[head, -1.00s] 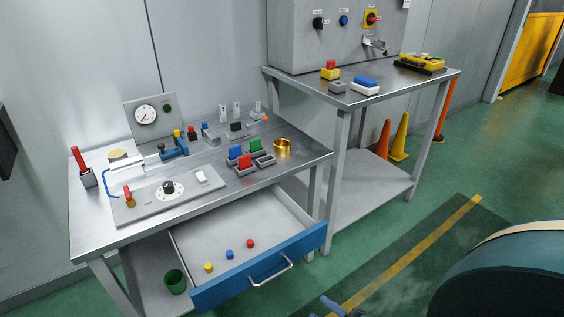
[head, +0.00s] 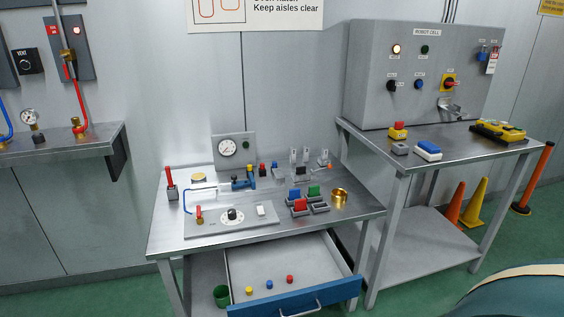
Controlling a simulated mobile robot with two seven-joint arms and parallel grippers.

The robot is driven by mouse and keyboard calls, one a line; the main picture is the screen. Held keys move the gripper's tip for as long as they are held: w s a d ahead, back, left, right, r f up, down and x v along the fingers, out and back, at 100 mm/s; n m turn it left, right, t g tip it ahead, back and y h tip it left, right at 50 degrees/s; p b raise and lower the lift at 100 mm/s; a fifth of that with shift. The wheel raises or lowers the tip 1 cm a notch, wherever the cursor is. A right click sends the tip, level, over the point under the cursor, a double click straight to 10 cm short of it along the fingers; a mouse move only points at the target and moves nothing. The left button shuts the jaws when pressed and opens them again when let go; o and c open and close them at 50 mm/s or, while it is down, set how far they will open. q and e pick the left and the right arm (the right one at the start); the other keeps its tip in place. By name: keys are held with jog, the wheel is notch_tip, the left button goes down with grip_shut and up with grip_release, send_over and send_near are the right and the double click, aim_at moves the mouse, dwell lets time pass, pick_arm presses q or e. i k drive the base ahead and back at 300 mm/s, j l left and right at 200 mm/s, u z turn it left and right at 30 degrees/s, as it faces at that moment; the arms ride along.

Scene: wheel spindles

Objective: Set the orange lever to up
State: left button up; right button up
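A small orange tip (head: 329,167), which looks like the orange lever's end, shows at the back right of the left workbench (head: 160,238). It sits low beside the rightmost of three small upright grey-white pieces (head: 324,156). The lever's shaft and exact tilt are too small to tell. A separate red lever (head: 169,175) stands upright on a grey block at the bench's left end. Neither of my grippers is in view.
The bench's blue-fronted drawer (head: 295,302) hangs open toward me. A gauge panel (head: 234,150), colored blocks (head: 300,206) and a brass ring (head: 340,196) are on the bench. A second table (head: 440,140) with a control box (head: 425,70) stands right.

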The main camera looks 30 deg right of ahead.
aim_at(330, 167)
jog(key=l+u, duration=0.4)
jog(key=k+l+u, duration=0.1)
jog(key=l+u, duration=0.3)
jog(key=l, duration=0.15)
jog(key=k+l+u, duration=0.1)
jog(key=l, duration=0.25)
jog(key=k+l+u, duration=0.15)
jog(key=l, duration=0.2)
jog(key=k+l+u, duration=0.1)
jog(key=l, duration=0.25)
